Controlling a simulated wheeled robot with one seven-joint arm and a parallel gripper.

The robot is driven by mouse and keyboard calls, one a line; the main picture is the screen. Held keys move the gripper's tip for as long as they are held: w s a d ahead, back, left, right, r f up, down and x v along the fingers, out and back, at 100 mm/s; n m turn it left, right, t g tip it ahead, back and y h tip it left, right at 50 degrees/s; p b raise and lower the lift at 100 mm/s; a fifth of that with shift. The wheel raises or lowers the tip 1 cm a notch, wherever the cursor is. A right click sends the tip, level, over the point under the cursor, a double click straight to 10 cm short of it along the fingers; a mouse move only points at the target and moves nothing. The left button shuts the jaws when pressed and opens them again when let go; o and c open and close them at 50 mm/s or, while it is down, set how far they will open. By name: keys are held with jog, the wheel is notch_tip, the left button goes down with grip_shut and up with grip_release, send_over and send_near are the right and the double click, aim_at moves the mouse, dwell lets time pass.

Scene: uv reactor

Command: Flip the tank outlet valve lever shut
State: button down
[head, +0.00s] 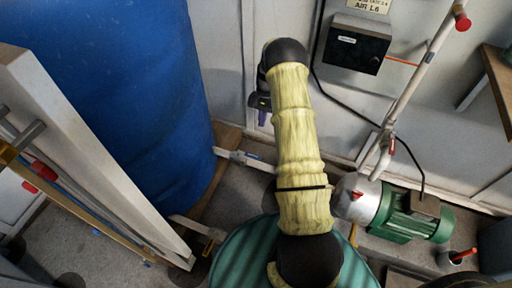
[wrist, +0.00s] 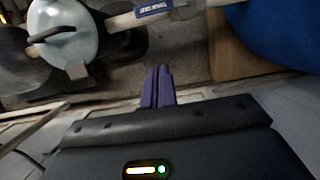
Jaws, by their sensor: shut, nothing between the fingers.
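The tank outlet valve lever (wrist: 155,9) has a blue grip with white lettering and lies along the white pipe (wrist: 110,21) in the wrist view. In the head view, a small blue lever (head: 238,155) shows on the pipe leaving the blue tank (head: 150,90). My gripper (wrist: 158,70) has purple fingers pressed together with nothing between them. The fingertips point towards the lever, with a visible gap in the picture. In the head view, my gripper (head: 263,118) is partly hidden by my arm, near the wall beyond the pipe.
A green and grey pump (head: 395,215) stands on the floor at right. A grey box (head: 355,45) and a vertical pipe (head: 410,85) are on the wall. A lower pipe (head: 195,227) leaves the tank's base.

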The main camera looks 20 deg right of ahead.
aim_at(251, 156)
jog(key=s+a+f+b, duration=0.2)
jog(key=f+b, duration=0.1)
jog(key=f, duration=0.2)
jog(key=s+a+f+b, duration=0.2)
jog(key=f+b, duration=0.1)
jog(key=f, duration=0.1)
jog(key=shift+s+a+f, duration=0.25)
jog(key=shift+a+f, duration=0.05)
jog(key=shift+f, duration=0.05)
